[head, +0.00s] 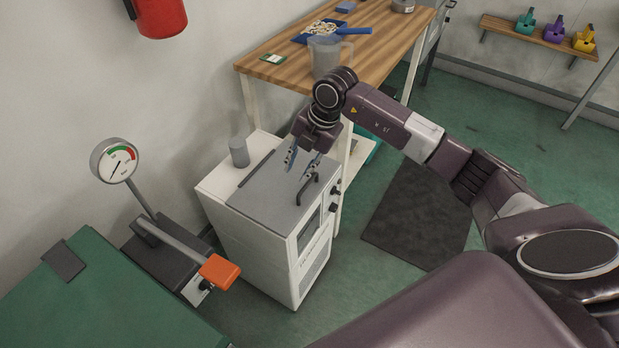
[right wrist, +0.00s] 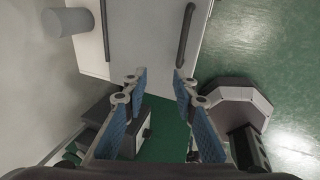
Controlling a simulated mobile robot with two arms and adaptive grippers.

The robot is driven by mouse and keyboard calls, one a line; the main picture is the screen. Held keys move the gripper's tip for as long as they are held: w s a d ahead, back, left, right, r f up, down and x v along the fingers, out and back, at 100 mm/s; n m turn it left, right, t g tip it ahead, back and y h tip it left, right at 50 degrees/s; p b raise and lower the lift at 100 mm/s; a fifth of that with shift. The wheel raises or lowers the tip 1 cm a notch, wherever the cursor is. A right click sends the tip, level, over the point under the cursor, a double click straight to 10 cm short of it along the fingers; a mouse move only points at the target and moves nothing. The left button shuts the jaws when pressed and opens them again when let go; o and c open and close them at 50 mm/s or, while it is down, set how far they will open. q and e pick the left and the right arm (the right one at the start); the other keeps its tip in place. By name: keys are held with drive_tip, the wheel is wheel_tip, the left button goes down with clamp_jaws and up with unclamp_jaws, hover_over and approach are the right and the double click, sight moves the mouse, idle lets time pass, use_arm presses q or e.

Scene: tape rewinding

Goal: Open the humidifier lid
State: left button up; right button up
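The humidifier (head: 270,240) is a white box standing on the floor, with a grey lid (head: 262,192) lying flat and closed on top. A dark bar handle (head: 308,188) stands near the lid's right edge; it also shows in the right wrist view (right wrist: 186,35). My right gripper (head: 300,172) is above the lid, close to the handle. In the right wrist view its blue-padded fingers (right wrist: 160,76) are apart with nothing between them, and the handle lies beyond the fingertips. My left gripper is not in view.
A grey cylinder (head: 239,152) stands on the humidifier's top behind the lid. A wooden table (head: 385,55) with a jug (head: 324,55) is behind. A gauge (head: 114,160) and an orange-ended lever (head: 219,271) are at left. Green floor is open at right around a dark mat (head: 418,215).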

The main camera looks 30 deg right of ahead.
sight(308, 183)
drive_tip(key=shift+m+h, duration=0.4)
drive_tip(key=shift+h, duration=0.4)
drive_tip(key=d+f, duration=0.1)
drive_tip(key=f, duration=0.1)
drive_tip(key=d+f, duration=0.1)
drive_tip(key=f, duration=0.2)
drive_tip(key=w+d+f+p, duration=0.1)
drive_tip(key=f, duration=0.1)
drive_tip(key=shift+d+f, duration=0.2)
drive_tip(key=shift+d, duration=0.1)
clamp_jaws()
